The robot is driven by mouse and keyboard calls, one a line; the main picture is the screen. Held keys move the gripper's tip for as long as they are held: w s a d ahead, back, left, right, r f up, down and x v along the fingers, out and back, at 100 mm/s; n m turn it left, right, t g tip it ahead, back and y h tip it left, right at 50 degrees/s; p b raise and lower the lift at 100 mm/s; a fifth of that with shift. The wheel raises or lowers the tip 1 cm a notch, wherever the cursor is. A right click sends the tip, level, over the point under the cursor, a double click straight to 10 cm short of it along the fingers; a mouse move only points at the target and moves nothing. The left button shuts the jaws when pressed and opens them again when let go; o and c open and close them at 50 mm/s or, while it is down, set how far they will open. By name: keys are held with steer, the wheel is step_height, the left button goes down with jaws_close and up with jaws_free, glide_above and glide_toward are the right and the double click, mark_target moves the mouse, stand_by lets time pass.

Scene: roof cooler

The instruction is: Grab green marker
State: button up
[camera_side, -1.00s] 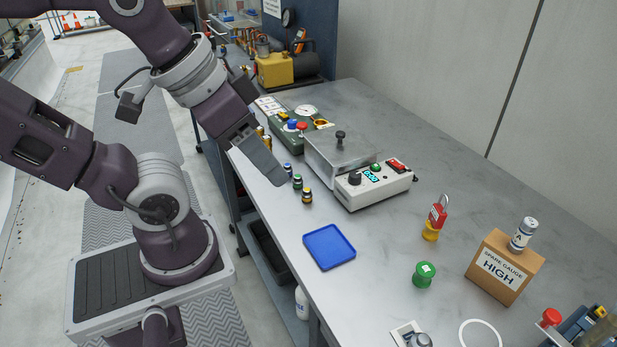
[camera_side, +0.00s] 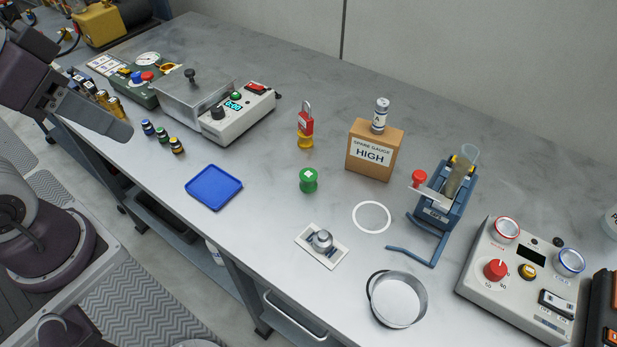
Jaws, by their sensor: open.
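The green marker (camera_side: 308,180) looks like a short green spool with a white diamond on its top. It stands upright on the grey bench, right of the blue tray and in front of the red padlock. My gripper (camera_side: 122,130) is at the left, over the bench's left edge beside the small vials, well apart from the green marker. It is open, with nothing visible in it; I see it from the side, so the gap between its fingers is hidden.
Small vials (camera_side: 162,135) stand near my gripper. A blue tray (camera_side: 214,187), a padlock on a yellow base (camera_side: 306,128), a cardboard box (camera_side: 373,151), a white ring (camera_side: 371,217) and a small plate with a metal knob (camera_side: 321,244) surround the marker. Bare bench lies around it.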

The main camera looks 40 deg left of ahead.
mark_target(301, 173)
steer(key=o, duration=0.3)
steer(key=w+a+f+m+t, duration=0.1)
steer(key=w+a+f+m, duration=0.15)
steer(key=w, duration=0.65)
steer(key=w+a+f+m+t, duration=0.1)
steer(key=w+f+m, duration=0.25)
steer(key=w, duration=0.45)
steer(key=w+a+f+m, duration=0.2)
steer(key=w+f, duration=0.1)
steer(key=w, duration=0.6)
steer(key=w+d+f+m+h, duration=0.25)
steer(key=d+f+h, duration=0.3)
steer(key=f, duration=0.45)
steer(key=s+d+f+m+g+h, duration=0.1)
steer(key=d+h, duration=0.1)
steer(key=s+d+f+m+g+h, duration=0.1)
steer(key=s+d+f+h, duration=0.1)
steer(key=s+d+f+m+g+h, duration=0.1)
steer(key=s+d+f+h, duration=0.1)
steer(key=d, duration=0.1)
steer(key=shift+d+f, duration=0.1)
steer(key=shift+f, duration=0.05)
steer(key=x, duration=0.6)
steer(key=shift+s+d, duration=0.1)
steer(key=shift+d, duration=0.3)
jaws_close()
